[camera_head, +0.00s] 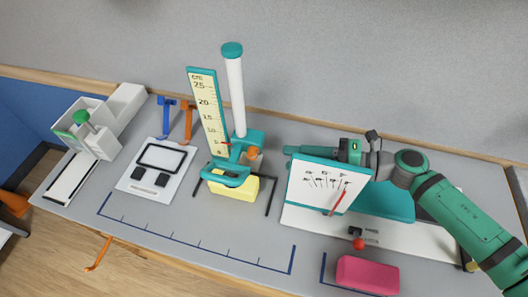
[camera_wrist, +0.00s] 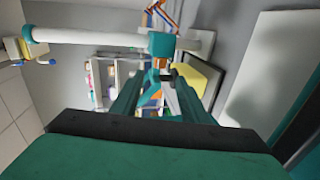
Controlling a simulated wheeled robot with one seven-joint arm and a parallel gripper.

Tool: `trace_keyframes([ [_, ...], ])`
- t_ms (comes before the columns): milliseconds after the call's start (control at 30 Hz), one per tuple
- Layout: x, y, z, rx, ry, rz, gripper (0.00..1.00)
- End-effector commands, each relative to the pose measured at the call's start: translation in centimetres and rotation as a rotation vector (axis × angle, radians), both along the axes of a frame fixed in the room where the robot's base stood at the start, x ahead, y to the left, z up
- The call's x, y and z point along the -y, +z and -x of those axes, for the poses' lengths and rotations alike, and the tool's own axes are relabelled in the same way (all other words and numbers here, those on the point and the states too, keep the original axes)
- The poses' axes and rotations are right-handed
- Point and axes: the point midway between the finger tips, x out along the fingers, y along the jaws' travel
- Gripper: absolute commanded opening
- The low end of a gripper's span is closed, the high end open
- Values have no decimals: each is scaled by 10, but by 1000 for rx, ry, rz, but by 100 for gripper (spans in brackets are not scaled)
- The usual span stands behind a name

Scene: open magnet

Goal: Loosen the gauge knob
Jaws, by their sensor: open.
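The height gauge has a white post (camera_head: 236,95) with a teal cap, a yellow scale (camera_head: 208,112) and a teal slider (camera_head: 228,172) with a red pointer. An orange part (camera_head: 252,152) sits behind the slider, by the post. In the wrist view a small dark grey piece, which looks like the gauge knob (camera_wrist: 167,74), lies ahead between the fingers; I cannot tell whether they touch it. My gripper (camera_head: 288,151) is open, right of the post and pointing left at it. Its fingers also show in the wrist view (camera_wrist: 158,92). The white dial panel partly hides my gripper.
The dial panel (camera_head: 325,187) with a red needle stands close in front of my gripper. A yellow block (camera_head: 233,188) lies under the slider. A pink block (camera_head: 367,275), blue and orange stands (camera_head: 188,122) and a white pad (camera_head: 143,187) are around. The front middle of the table is clear.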

Motion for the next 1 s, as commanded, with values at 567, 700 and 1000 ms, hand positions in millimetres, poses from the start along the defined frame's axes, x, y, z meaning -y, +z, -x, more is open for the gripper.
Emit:
trace_keyframes([
  [567,-77,-18,-24,1,-3,2,41],
  [700,-82,-19,-26,1,-2,1,41],
  [1000,-83,-19,-26,1,-3,2,29],
])
